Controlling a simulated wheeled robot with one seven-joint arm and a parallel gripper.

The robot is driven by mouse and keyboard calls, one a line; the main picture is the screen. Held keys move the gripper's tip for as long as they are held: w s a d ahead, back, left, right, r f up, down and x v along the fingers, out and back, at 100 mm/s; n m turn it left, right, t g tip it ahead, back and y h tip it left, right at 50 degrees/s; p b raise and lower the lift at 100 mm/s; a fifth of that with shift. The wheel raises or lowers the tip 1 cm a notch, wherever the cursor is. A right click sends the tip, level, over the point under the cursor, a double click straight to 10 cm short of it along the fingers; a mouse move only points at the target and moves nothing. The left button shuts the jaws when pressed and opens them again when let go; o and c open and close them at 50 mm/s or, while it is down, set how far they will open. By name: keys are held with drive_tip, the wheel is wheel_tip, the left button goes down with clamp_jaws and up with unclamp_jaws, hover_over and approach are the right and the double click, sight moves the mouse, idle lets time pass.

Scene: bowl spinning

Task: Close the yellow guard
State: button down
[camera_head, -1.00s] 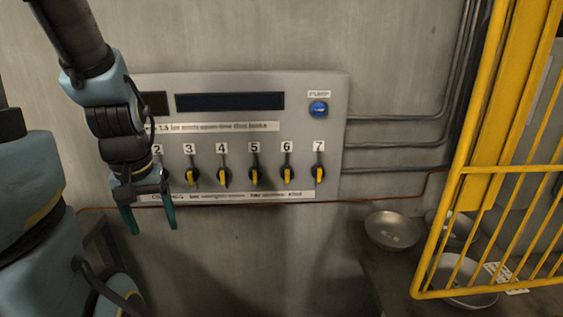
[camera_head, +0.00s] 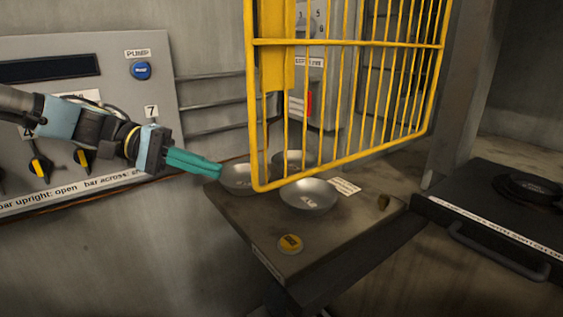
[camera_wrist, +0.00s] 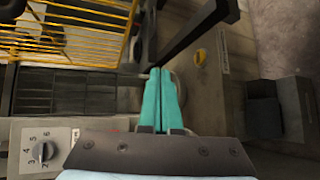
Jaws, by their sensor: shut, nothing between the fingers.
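The yellow guard (camera_head: 257,130) is a barred frame in the middle of the head view. It stands swung out over the front of the bench, with its lower free corner near the metal bowls. Its bars also show at the upper left of the wrist view (camera_wrist: 60,30). My gripper (camera_head: 218,170) has teal fingers and points right, just left of the guard's lower left edge in the head view. The fingers lie together and hold nothing. In the wrist view my gripper (camera_wrist: 160,75) shows the fingers side by side. I cannot tell whether they touch the guard.
A wall panel (camera_head: 130,70) with valves and a blue pump button (camera_head: 141,70) is at left. A dark unit with a handle (camera_head: 497,250) stands at right.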

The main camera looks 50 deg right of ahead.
wheel_tip(320, 180, up, 8)
drive_tip(key=m+g, duration=0.2)
drive_tip(key=g, duration=0.1)
drive_tip(key=p, duration=0.3)
approach(309, 133)
drive_tip(key=shift+h, duration=0.4)
drive_tip(key=s+d, duration=0.1)
drive_tip(key=s, duration=0.1)
drive_tip(key=s+d, duration=0.1)
drive_tip(key=d, duration=0.1)
drive_tip(key=shift+s+d+f, duration=0.3)
drive_tip(key=shift+s+f, duration=0.05)
drive_tip(key=shift+f, duration=0.05)
drive_tip(key=shift+s+a+f, duration=0.1)
drive_tip(key=shift+s+a, duration=0.05)
drive_tip(key=shift+s, duration=0.35)
